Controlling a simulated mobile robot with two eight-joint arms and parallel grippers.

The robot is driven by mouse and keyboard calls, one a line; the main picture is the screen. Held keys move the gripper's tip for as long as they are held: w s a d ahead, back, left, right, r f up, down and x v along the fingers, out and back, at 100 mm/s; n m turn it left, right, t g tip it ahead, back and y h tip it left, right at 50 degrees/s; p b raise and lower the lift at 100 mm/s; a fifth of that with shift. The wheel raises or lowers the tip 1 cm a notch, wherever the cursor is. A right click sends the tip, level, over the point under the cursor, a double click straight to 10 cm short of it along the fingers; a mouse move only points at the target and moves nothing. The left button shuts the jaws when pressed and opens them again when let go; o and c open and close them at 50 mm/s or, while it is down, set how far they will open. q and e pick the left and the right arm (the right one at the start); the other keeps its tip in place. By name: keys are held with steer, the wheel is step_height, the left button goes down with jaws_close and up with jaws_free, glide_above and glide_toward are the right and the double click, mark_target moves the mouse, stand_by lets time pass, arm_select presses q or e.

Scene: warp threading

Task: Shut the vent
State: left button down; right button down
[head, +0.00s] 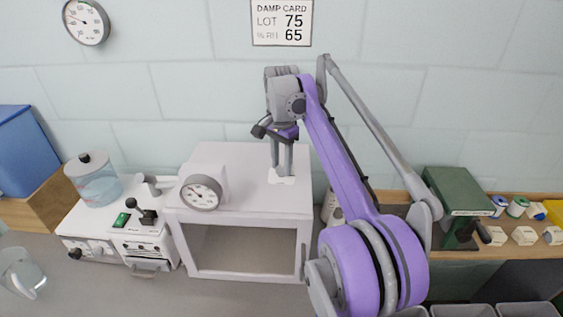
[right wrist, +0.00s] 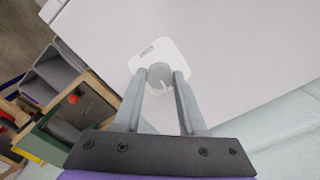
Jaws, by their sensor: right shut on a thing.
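The vent is a grey round knob (right wrist: 159,76) on a white plate (right wrist: 150,54) on top of the white cabinet (right wrist: 225,35). In the head view the plate (head: 282,179) lies near the back right of the cabinet top (head: 240,160). My right gripper (head: 282,168) reaches straight down onto it. In the right wrist view the two fingers of my right gripper (right wrist: 162,82) are closed around the knob, one on each side. A light mark shows on the knob's edge; its setting is too small to read. My left gripper is not in view.
A round dial gauge (head: 202,192) stands at the cabinet's front left. A white machine with a black lever (head: 146,216) and a jar (head: 93,180) stand to the left. A green box (head: 460,205) is on the wooden shelf at right. Grey bins (head: 469,311) sit at lower right.

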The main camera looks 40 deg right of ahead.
mark_target(282, 167)
steer(key=shift+n, duration=0.6)
steer(key=shift+c, duration=2.4)
jaws_free()
steer(key=shift+r, duration=0.1)
step_height(282, 167, up, 11)
steer(key=shift+f, duration=0.2)
